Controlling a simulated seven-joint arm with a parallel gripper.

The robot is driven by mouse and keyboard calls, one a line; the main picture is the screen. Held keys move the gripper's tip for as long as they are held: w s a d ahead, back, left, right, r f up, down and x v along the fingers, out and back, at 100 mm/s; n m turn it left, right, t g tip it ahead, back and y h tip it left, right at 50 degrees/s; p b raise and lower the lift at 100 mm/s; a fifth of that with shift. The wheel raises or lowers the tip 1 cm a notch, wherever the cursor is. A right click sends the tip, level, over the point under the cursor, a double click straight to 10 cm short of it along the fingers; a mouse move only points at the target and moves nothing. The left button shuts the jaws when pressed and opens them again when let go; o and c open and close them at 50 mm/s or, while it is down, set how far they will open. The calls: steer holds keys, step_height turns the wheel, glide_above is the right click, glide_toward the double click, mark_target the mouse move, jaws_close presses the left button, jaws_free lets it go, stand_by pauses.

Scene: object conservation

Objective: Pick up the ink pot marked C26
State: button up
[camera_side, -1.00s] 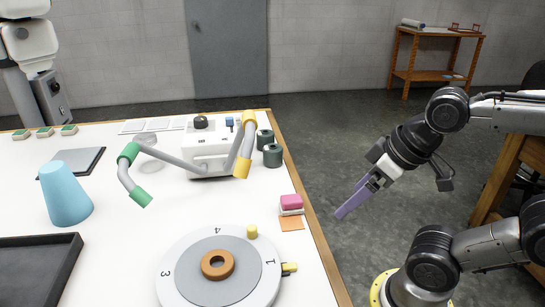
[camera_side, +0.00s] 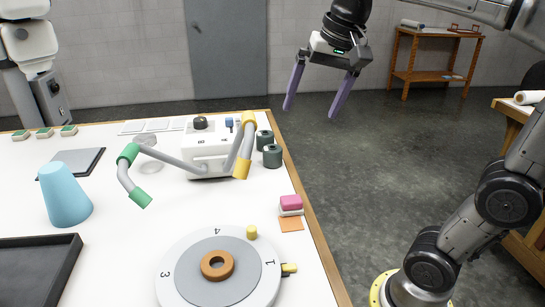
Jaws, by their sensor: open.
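Two dark green pots (camera_side: 272,157) (camera_side: 264,139) stand close together near the table's right edge, beside the white box. They look like the ink pots, but no C26 marking is readable on either. My gripper (camera_side: 310,111) has two purple fingers spread apart, pointing down, with nothing between them. In the picture it is above and to the right of the pots, apart from them.
A white box (camera_side: 208,155) with bent grey arms ending in green and yellow stands left of the pots. A pink-and-white block (camera_side: 291,204), a numbered round turntable (camera_side: 175,279), a blue cone (camera_side: 67,195) and a dark tray (camera_side: 66,252) share the table.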

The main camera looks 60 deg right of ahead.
steer(key=w+d+m+g, duration=0.1)
steer(key=w+d+m, duration=0.3)
steer(key=w, duration=0.6)
steer(key=m+g, duration=0.2)
steer(key=g, duration=0.1)
glide_above(272, 147)
step_height(272, 147, down, 10)
steer(key=f, duration=0.8)
steer(key=shift+d, duration=0.4)
steer(key=shift+a+f, duration=0.2)
steer(key=shift+f, duration=1.3)
steer(key=shift+a+f, duration=0.15)
steer(key=shift+f, duration=1.35)
steer(key=shift+r, duration=0.1)
steer(key=c, duration=1.4)
